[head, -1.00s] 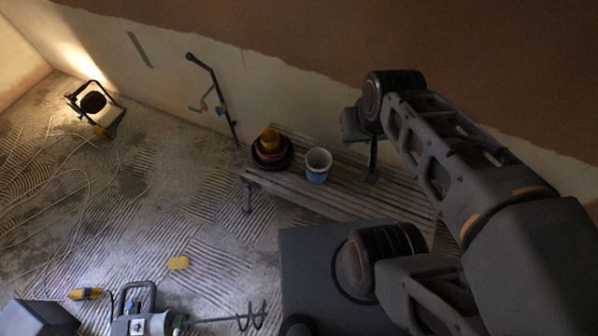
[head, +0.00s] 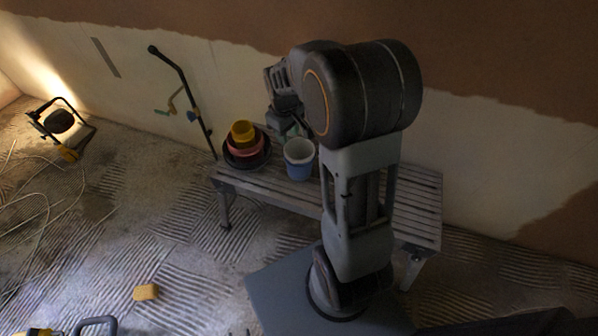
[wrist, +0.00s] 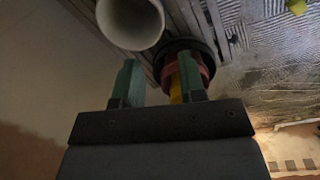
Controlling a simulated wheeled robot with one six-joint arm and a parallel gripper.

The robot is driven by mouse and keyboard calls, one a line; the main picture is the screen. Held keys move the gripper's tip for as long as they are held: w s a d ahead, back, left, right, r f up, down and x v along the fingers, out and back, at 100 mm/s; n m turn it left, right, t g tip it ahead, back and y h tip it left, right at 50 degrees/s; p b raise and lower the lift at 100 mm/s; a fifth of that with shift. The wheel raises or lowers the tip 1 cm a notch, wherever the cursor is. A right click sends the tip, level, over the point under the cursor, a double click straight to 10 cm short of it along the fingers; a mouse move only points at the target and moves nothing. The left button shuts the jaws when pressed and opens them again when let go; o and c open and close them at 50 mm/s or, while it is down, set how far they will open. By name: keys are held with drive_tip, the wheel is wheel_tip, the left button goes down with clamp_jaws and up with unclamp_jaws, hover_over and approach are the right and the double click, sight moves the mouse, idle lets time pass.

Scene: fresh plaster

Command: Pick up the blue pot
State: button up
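The blue pot (head: 299,161), pale inside and blue outside, stands upright on a slatted bench (head: 415,212). In the wrist view its pale round opening (wrist: 130,18) shows at the top, cut off by the frame edge. My gripper (wrist: 159,76) has two green fingers spread apart with nothing held between them. In the head view my gripper (head: 291,128) is just behind the pot, partly hidden by my arm. The pot lies beyond the fingertips in the wrist view, and I see no contact.
A stack with a yellow pot (head: 243,132), a reddish pot (head: 247,148) and a black bowl (head: 233,160) sits left of the blue pot on the bench. The plastered wall (head: 480,150) rises behind. A yellow sponge-like block (head: 146,292) lies on the floor.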

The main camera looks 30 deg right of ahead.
drive_tip(key=b, duration=0.2)
approach(291, 163)
drive_tip(key=f, duration=0.2)
drive_tip(key=w+f, duration=0.1)
drive_tip(key=f, duration=0.2)
drive_tip(key=shift+w+d+f, duration=0.15)
drive_tip(key=shift+d, duration=0.05)
drive_tip(key=shift+f+b, duration=1.1)
drive_tip(key=shift+f, duration=1.7)
drive_tip(key=shift+c, duration=0.4)
clamp_jaws()
